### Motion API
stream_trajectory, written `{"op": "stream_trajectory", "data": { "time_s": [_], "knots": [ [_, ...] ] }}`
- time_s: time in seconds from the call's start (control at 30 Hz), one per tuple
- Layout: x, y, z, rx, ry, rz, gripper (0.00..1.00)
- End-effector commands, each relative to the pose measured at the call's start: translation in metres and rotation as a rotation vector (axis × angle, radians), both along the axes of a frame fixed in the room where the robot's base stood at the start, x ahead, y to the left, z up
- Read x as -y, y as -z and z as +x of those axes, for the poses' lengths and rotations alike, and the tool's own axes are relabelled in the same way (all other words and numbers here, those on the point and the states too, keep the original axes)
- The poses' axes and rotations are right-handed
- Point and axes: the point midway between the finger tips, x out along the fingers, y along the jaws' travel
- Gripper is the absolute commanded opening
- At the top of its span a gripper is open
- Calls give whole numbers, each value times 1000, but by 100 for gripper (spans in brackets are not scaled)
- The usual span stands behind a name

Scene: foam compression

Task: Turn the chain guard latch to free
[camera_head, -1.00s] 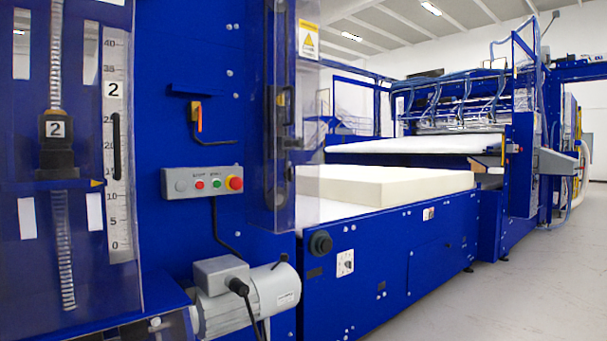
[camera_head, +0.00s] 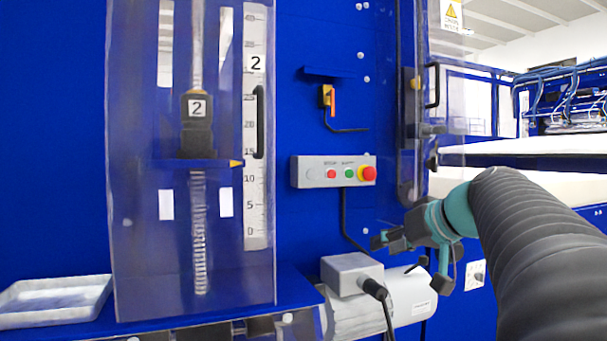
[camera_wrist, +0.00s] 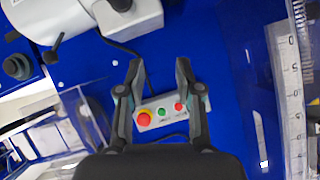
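A clear guard (camera_head: 447,85) with a black handle (camera_head: 433,85) stands on the blue machine right of the control box. Dark round parts show behind its lower end. Small dark fittings (camera_head: 432,130) sit at its edge; I cannot tell for sure whether one is the chain guard latch. Its position, locked or free, cannot be read. My gripper (camera_head: 410,258) is below this guard, in front of the grey motor. In the wrist view my gripper (camera_wrist: 160,68) has its fingers apart with nothing between them, facing the blue panel. The guard also shows at lower left there (camera_wrist: 84,118).
A control box (camera_head: 312,172) carries a red knob and buttons. An orange-handled switch (camera_head: 328,97) is above it. Another clear guard (camera_head: 135,235) covers a screw and scale at left. A grey motor (camera_head: 400,300) and white tray (camera_head: 55,300) are low down.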

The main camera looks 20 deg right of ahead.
Motion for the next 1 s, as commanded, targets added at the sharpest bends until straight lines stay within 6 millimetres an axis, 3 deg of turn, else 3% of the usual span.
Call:
{"op": "stream_trajectory", "data": {
  "time_s": [0.03,0.2,0.3,0.4,0.53,0.67,1.0],
  "knots": [
    [34,-15,6,68,19,-10,35],
    [122,-78,3,301,39,-95,35],
    [161,-107,-9,410,48,-156,35],
    [187,-127,-21,486,56,-207,35],
    [204,-140,-30,539,60,-246,35],
    [206,-144,-26,552,59,-254,35],
    [200,-145,31,550,57,-252,35]
  ]
}}
